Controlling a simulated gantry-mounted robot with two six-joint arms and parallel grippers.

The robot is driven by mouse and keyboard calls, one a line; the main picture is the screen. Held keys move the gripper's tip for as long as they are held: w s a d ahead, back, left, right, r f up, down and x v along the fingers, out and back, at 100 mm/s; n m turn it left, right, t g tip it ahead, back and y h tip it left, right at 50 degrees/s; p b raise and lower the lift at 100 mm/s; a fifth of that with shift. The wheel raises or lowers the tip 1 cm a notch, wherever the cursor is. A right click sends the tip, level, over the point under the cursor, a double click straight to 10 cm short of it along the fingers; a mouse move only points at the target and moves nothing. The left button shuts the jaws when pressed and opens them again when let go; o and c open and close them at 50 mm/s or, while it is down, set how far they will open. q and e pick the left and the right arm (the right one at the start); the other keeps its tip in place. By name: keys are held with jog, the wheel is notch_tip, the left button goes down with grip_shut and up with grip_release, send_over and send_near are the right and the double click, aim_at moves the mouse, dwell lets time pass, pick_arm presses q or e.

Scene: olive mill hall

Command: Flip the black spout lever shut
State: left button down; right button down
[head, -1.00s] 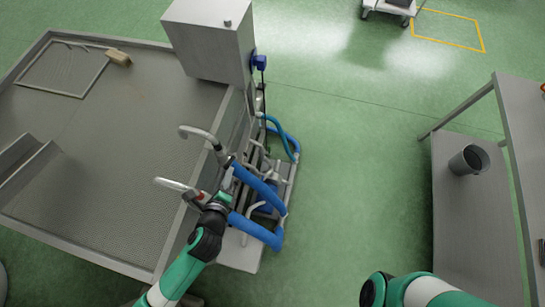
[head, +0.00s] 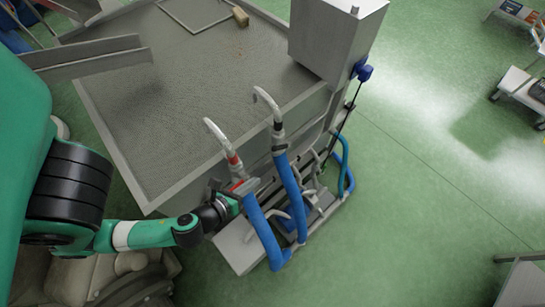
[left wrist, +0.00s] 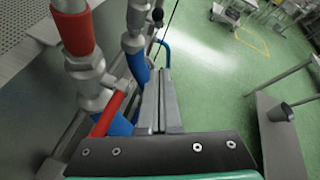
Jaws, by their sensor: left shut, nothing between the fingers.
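Two curved metal spouts rise beside the mesh-topped tank. The far spout (head: 268,100) has a dark collar (head: 278,125) and a blue hose. The near spout (head: 216,133) has a red collar, which shows large in the left wrist view (left wrist: 75,32). A small black lever end (left wrist: 157,16) shows by the far spout, beyond my fingertips; its angle is hard to tell. A red lever (left wrist: 107,114) sits on the near spout, left of my fingers. My left gripper (head: 246,186) is shut and empty beside the near spout; the wrist view shows its fingers together (left wrist: 160,82).
Blue hoses (head: 262,232) hang below the spouts to a low metal base. A metal box (head: 335,38) stands at the tank's far corner. A grey bucket (left wrist: 280,112) stands on a shelf at right. The green floor right of the hoses is clear.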

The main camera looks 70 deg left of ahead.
aim_at(282, 147)
pick_arm(q)
jog(key=w+a+f+p, duration=0.1)
jog(key=w+a+p, duration=0.2)
jog(key=w+a, duration=0.4)
jog(key=shift+x, duration=0.9)
jog(key=shift+w+d+r, duration=0.15)
jog(key=shift+d, duration=0.05)
